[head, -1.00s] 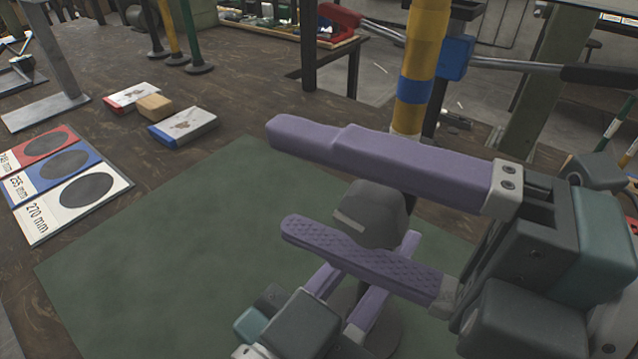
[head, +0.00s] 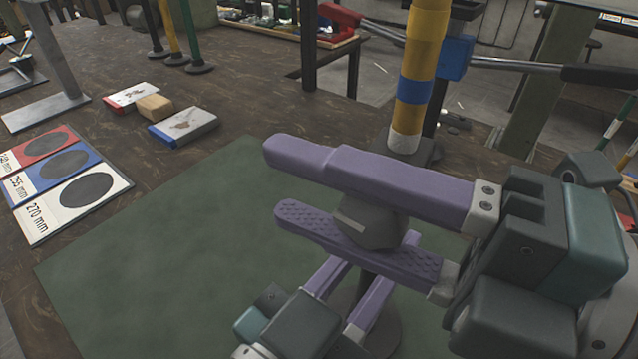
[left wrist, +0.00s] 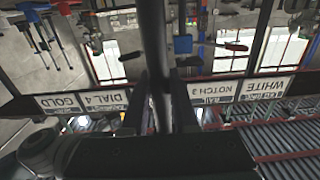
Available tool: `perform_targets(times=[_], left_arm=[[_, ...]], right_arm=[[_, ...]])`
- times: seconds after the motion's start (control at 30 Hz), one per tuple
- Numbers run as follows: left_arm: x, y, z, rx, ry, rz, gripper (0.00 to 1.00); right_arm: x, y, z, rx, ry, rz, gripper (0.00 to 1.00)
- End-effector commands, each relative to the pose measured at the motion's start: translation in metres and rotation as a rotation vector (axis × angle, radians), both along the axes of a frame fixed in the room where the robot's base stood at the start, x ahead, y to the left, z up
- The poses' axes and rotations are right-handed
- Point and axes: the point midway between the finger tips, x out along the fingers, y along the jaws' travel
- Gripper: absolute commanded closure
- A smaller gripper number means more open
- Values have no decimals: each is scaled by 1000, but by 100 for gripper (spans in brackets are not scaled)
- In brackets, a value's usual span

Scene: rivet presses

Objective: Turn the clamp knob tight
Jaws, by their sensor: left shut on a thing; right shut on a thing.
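The clamp knob (head: 370,228) is a dark grey faceted knob with a pale mark, on top of a dark upright post (head: 366,287) above the green mat (head: 170,270). My right gripper (head: 279,182) comes in from the right, its long purple fingers shut on the knob, one behind it and one in front. The upper finger hides part of the knob. My left gripper (head: 362,278) is lower down, its purple fingers on either side of the post and shut on it. The dark post also crosses the left wrist view (left wrist: 155,60).
A yellow post with a blue band (head: 412,90) stands just behind my right gripper. Cards with black discs (head: 85,190) lie at left. Two booklets (head: 183,126) and a tan block (head: 155,107) lie further back. The mat's left part is clear.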

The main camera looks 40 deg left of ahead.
Motion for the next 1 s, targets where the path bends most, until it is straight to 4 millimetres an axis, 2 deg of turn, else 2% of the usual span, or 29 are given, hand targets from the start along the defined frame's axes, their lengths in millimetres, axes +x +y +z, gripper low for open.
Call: perform_targets(times=[0.37, 1.0], left_arm=[[0, 0, 0, 0, -1, 0, 100], [0, 0, 0, 1, -1, -1, 100]], right_arm=[[-1, 0, 0, 39, 10, 4, 100], [1, -2, 12, 444, 60, 3, 100]])
